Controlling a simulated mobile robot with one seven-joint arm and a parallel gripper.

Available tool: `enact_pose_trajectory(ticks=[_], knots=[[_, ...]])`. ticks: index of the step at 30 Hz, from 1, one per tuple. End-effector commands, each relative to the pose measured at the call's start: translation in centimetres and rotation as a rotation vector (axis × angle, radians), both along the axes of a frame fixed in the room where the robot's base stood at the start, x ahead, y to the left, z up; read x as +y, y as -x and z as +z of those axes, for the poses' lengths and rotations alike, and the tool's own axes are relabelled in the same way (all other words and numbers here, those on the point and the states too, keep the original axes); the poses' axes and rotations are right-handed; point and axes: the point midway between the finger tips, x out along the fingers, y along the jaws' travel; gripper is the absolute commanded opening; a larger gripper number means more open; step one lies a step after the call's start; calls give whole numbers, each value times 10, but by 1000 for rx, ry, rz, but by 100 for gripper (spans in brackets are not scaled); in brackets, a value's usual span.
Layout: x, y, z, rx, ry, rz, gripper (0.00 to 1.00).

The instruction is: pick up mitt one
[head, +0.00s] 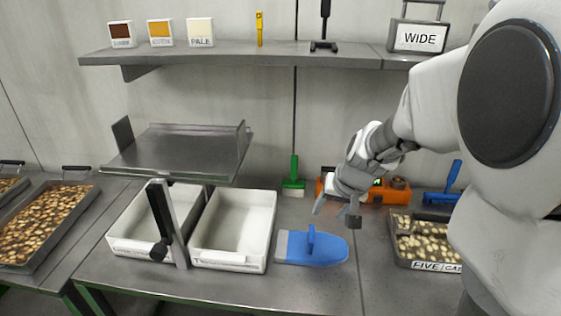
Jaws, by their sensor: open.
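A blue mitt (330,250) lies flat on the grey table, with a grey-blue cuff at its left end and a blue upright tab on top. I take it to be mitt one; no label on it is readable. My gripper (336,214) is open and empty. It points down above and behind the mitt, toward its right half in the head view, and appears apart from it. The exact height of the gap cannot be told.
Two white bins (233,262) stand left of the mitt under a raised metal tray (180,150). A green brush (294,180) and an orange device (390,192) are behind. A nut tray (428,266) lies right. A shelf (230,57) runs above. Table front is clear.

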Motion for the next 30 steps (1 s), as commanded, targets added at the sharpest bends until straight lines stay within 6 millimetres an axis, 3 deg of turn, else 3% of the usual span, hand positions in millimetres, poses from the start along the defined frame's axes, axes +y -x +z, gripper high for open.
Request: enact_pose_trajectory(ticks=[5, 19, 30], knots=[[-2, -10, -17, 5, 4, -9, 57], [7, -46, -99, 6, 4, -10, 57], [12, -59, -125, 4, 3, -8, 57]])
